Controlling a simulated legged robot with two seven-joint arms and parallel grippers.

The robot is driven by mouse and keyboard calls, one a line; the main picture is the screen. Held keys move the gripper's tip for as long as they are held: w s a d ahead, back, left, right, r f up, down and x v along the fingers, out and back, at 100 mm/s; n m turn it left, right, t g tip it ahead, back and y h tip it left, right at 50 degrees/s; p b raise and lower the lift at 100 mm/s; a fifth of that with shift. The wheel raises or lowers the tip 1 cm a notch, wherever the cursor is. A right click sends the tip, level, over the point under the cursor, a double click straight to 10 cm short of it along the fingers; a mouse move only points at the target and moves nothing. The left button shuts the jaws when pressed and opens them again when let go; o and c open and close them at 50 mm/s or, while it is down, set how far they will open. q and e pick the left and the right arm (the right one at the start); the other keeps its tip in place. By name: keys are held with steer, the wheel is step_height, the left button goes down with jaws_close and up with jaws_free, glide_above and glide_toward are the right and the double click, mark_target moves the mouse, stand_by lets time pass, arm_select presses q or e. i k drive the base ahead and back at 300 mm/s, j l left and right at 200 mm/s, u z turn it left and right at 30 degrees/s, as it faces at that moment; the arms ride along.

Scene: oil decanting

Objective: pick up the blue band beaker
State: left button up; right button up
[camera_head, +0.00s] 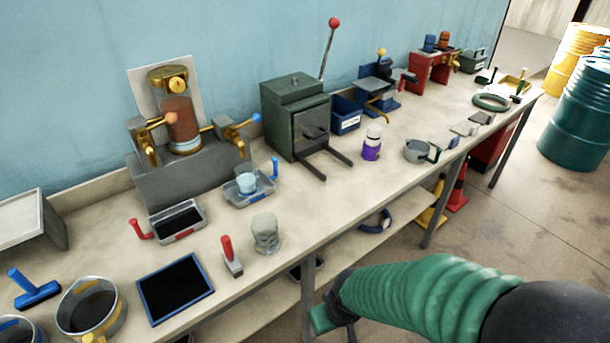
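A small pale-blue cup (246,182) stands in a clear tray (262,194) with a blue handle, in front of the brass apparatus. I cannot tell whether it is the blue band beaker. A round clear container with dark contents (90,308) stands at the lower left. Another one (14,330) with some blue on it is cut off by the lower left corner. A clear, crumpled-looking jar (265,234) stands near the front edge. My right gripper (332,312), on the green-sleeved arm, is beyond the table's front edge, apart from these; its fingers are unclear. My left gripper is out of view.
A red-handled tray (178,221), blue-rimmed black mat (176,289) and red-handled tool (230,257) crowd the near table. A green press (296,115) and purple-banded bottle (372,142) stand farther right. A lower shelf (345,232) runs beneath the tabletop. Drums (580,115) stand beyond.

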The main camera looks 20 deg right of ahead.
mark_target(245, 173)
steer(key=z, duration=0.4)
steer(key=i+l+z, duration=0.1)
steer(key=l+z, duration=0.25)
steer(key=i+l+z, duration=0.1)
steer(key=l+z, duration=0.25)
steer(key=i+l+z, duration=0.1)
steer(key=z, duration=0.2)
steer(key=i+l+u, duration=0.2)
steer(key=i, duration=0.2)
steer(key=i+l+u, duration=0.25)
steer(key=i, duration=0.15)
